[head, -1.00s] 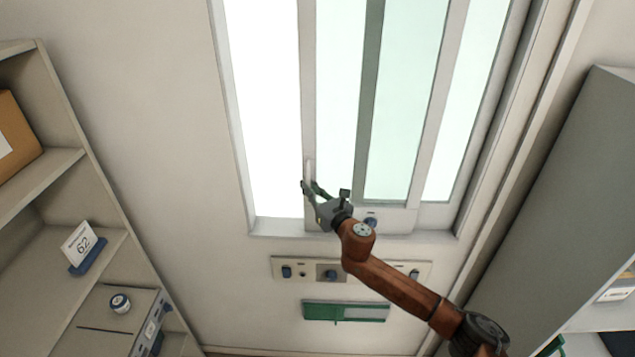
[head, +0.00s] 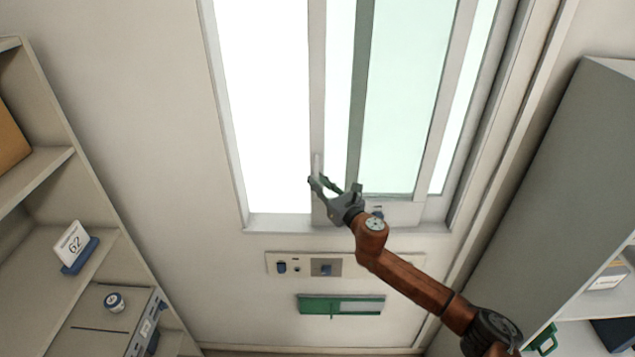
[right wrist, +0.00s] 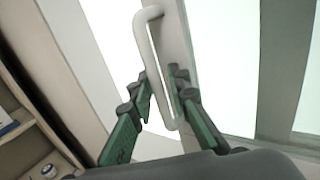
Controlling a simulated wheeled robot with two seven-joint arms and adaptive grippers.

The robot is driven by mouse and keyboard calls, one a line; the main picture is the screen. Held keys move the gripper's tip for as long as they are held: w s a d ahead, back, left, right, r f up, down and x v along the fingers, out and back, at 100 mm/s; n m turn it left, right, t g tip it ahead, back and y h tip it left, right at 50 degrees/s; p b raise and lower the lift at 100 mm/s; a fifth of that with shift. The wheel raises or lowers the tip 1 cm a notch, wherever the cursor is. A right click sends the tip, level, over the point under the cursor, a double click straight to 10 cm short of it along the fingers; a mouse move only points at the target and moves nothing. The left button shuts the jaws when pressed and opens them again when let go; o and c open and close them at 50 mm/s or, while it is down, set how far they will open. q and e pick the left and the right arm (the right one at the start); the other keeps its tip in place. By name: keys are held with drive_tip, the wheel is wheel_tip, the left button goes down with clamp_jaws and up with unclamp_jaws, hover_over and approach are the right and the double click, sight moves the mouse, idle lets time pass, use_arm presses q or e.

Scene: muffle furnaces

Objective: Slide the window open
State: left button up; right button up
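The sliding window pane (head: 405,110) has a pale frame and stands to the right of a bright open gap (head: 262,120). Its upright white handle (head: 317,163) is on the pane's left stile; the handle (right wrist: 152,50) also shows in the right wrist view. My right gripper (head: 319,184) is at the lower part of the handle. In the right wrist view its two green fingers (right wrist: 163,92) close in on either side of the handle bar, looking shut on it; exact contact is hard to see. My left gripper is not in view.
A shelf unit (head: 100,215) stands at the left with a number card (head: 74,244) and a small round jar (head: 114,302). A grey cabinet (head: 545,190) stands at the right. A socket panel (head: 343,268) and a green wall holder (head: 340,305) are below the sill.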

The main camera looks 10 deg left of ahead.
drive_tip(key=v, duration=1.2)
idle(0.3)
